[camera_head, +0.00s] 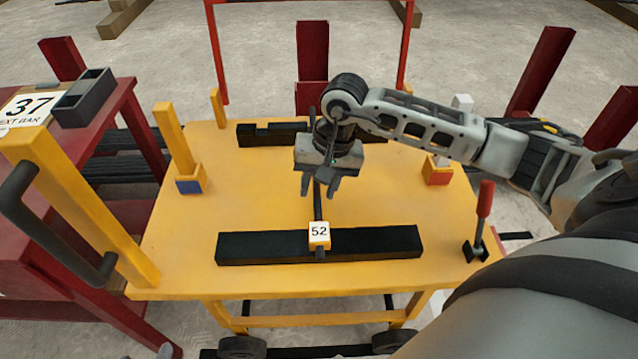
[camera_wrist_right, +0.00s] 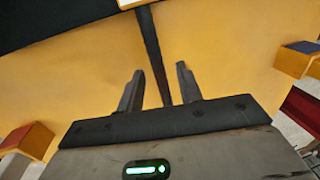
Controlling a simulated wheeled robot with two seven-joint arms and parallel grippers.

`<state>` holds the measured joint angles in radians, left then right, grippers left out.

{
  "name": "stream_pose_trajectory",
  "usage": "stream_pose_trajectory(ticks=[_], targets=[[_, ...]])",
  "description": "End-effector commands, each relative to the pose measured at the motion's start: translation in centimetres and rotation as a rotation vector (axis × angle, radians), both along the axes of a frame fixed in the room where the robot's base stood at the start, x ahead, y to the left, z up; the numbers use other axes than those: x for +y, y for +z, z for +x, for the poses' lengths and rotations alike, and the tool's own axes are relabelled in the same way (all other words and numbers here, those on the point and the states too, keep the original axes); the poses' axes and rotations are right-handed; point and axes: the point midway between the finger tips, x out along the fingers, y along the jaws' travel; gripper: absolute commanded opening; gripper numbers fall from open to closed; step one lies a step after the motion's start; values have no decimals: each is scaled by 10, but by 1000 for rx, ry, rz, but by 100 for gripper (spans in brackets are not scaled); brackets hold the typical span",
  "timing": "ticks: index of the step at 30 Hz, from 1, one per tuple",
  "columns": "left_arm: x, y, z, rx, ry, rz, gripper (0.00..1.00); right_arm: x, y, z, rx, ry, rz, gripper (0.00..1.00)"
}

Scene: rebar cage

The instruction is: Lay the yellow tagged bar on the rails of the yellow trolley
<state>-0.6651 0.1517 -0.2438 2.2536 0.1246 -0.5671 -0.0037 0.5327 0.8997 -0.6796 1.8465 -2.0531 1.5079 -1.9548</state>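The dark bar (camera_head: 317,205) with the yellow tag block (camera_head: 320,243), whose white face reads 52, lies lengthwise over the yellow trolley (camera_head: 200,225). Its near end rests on the black front rail (camera_head: 265,248). Toward the back it runs under my right gripper, which hides whether it rests on the notched back rail (camera_head: 262,134). My right gripper (camera_head: 319,190) is above the trolley middle with fingers apart. In the right wrist view the bar (camera_wrist_right: 154,50) passes between or below the open fingers (camera_wrist_right: 160,85), with clear gaps. My left gripper is not in view.
Yellow posts (camera_head: 172,135) and a red-handled lever (camera_head: 482,215) stand at the trolley's sides. A red rack with a "37 next bar" sign (camera_head: 28,106) is at the left. Dark red posts (camera_head: 541,70) stand behind. The trolley top beside the bar is clear.

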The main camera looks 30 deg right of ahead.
Motion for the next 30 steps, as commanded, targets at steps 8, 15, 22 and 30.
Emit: stream_pose_trajectory(ticks=[8, 15, 22, 30], targets=[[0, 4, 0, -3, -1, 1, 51, 0, 3, 0, 0, 0, 0, 36], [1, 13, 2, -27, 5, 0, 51, -8, 42, -3, -5, -1, -3, 36], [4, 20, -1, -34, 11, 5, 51, -15, 89, -8, -4, -1, -3, 36], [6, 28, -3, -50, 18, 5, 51, -20, 118, -12, -1, -1, 0, 36]])
